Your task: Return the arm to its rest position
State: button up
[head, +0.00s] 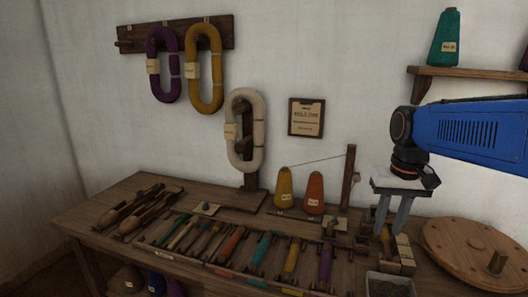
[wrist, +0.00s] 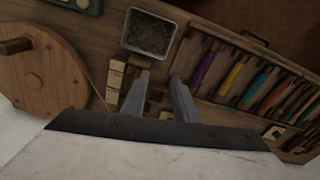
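My gripper (head: 389,232) hangs at the right of the head view, fingers pointing down over the right part of the wooden table (head: 105,205). In the wrist view my gripper (wrist: 159,78) shows two grey fingers standing apart, with nothing seen held between them. Small wooden blocks with pale labels (head: 404,247) lie just behind and beside the fingertips. I cannot tell the exact height of the tips above the table.
A round wooden disc with a knob (head: 455,250) lies at the right. A grey-filled tray (head: 390,286) is at the front. A wooden post (head: 348,180) and yellow and orange cones (head: 284,188) stand left of my gripper.

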jog(key=s+a+f+t, duration=0.1)
jog(key=s+f, duration=0.3)
jog(key=s, duration=0.4)
jog(key=s+a+f+n+t, duration=0.1)
jog(key=s+f+t, duration=0.2)
jog(key=s+f, duration=0.2)
jog(key=s, duration=0.3)
